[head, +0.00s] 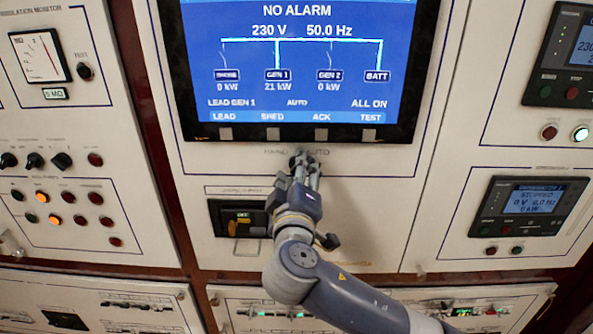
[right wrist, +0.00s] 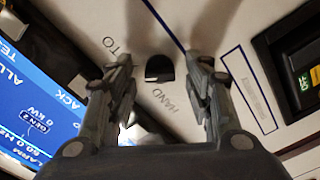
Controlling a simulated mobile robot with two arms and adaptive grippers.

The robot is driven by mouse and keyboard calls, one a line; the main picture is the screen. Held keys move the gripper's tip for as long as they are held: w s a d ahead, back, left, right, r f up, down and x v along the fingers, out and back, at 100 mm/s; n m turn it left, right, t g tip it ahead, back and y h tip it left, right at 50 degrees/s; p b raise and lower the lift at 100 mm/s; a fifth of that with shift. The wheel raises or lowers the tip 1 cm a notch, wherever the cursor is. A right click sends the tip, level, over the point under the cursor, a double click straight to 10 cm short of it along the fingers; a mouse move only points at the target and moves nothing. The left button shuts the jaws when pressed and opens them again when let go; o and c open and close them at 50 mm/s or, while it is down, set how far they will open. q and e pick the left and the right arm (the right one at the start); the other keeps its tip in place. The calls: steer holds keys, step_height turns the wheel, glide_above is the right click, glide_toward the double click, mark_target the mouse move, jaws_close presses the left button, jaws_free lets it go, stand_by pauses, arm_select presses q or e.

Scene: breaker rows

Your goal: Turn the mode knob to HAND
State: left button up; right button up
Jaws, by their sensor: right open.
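The mode knob (right wrist: 160,68) is a small black knob on the cream panel, between the printed words HAND (right wrist: 166,103) and AUTO, of which only the end shows in the right wrist view. I cannot make out a pointer mark on it. My right gripper (right wrist: 163,92) is open, with one finger on each side of the knob and a gap to both. In the head view my right gripper (head: 306,163) is at the panel below the screen and largely hides the knob. My left gripper is not in view.
A large blue screen (head: 300,70) sits just above the knob and reads AUTO and NO ALARM. A black breaker unit (head: 232,218) is set in the panel below left. Small knobs and lamps fill the left panel (head: 120,160); two controllers are at right.

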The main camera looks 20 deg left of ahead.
steer(key=c, duration=1)
steer(key=shift+c, duration=0.2)
steer(key=shift+n, duration=0.3)
steer(key=shift+n+p, duration=3)
steer(key=shift+n, duration=3.6)
